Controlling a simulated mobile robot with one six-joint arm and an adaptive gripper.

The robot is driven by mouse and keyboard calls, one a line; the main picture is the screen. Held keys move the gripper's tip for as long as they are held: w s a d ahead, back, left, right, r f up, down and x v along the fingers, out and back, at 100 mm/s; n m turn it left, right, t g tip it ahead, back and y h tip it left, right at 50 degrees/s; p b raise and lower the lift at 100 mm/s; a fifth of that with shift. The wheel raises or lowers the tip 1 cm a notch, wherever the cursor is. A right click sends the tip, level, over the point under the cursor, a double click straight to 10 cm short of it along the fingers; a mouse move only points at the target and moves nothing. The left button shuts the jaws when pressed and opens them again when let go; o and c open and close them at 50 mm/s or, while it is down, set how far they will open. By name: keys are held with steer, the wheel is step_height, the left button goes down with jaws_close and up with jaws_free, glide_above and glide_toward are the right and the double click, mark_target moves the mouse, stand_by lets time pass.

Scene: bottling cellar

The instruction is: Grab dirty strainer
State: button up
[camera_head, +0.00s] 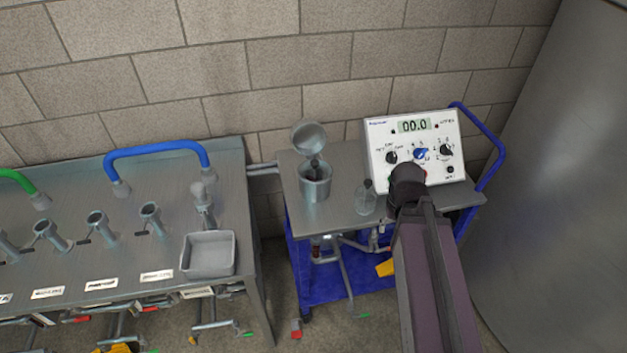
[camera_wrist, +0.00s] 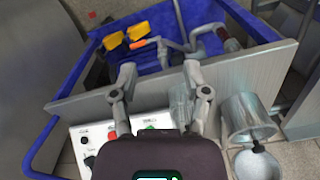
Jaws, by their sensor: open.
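A round grey metal bowl-shaped piece, likely the strainer (camera_head: 309,136), stands with its dark handle down in a metal pot (camera_head: 315,187) on the cart top. In the wrist view the strainer (camera_wrist: 258,165) and the pot (camera_wrist: 247,118) are at the lower right. Whether the strainer is dirty, I cannot tell. My gripper (camera_wrist: 159,78) is open and empty, with its fingers apart over the cart, to the left of the pot in the wrist view. In the head view my own arm hides the fingers, in front of the control box.
A clear glass vessel (camera_head: 366,198) stands between pot and arm. A white control box (camera_head: 412,152) is at the back of the cart (camera_head: 340,212). A steel bench (camera_head: 120,240) with pipes and a grey tray (camera_head: 208,256) is at left; a big tank (camera_head: 560,200) at right.

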steer(key=w+a+f+n+h+b, duration=0.2)
steer(key=w+a+n+h+b, duration=0.15)
steer(key=w+n, duration=0.3)
steer(key=n+t+h+b, duration=0.7)
steer(key=n+t, duration=0.1)
steer(key=n, duration=1.1)
glide_toward(304, 178)
step_height(304, 178, up, 2)
steer(key=d, duration=0.2)
steer(key=shift+w+a+r+t, duration=0.2)
steer(key=shift+a+t, duration=0.1)
steer(key=shift+a, duration=0.15)
steer(key=shift+b+x, duration=1.55)
steer(key=shift+x, duration=2.8)
